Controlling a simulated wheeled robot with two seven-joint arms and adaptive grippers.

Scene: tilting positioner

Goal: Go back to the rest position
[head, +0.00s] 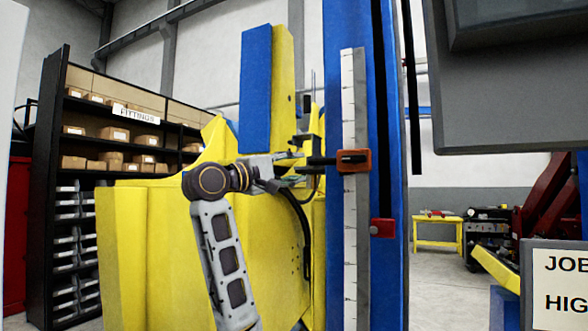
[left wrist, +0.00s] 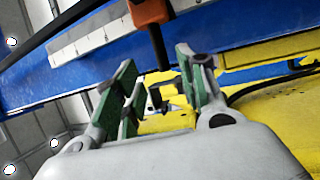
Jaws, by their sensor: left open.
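My left gripper (head: 302,164) is in the middle of the head view, in front of the yellow machine body and beside the blue column. It is open. In the left wrist view its green-padded fingers (left wrist: 157,62) stand apart with nothing clamped between them. A black rod (left wrist: 158,48) juts from an orange slider (left wrist: 150,12) toward the gap between the fingertips. Whether the rod's end lies inside the gap or just beyond it, I cannot tell. The orange slider (head: 354,160) also shows in the head view, on a white scale. My right gripper is not in view.
The blue column (head: 390,270) with its white scale (head: 350,260) stands close right of the gripper. A red block (head: 382,228) sits lower on it. The yellow body (head: 150,250) is close behind my arm. A shelf (head: 50,120) stands at left; a dark panel (head: 510,105) hangs upper right.

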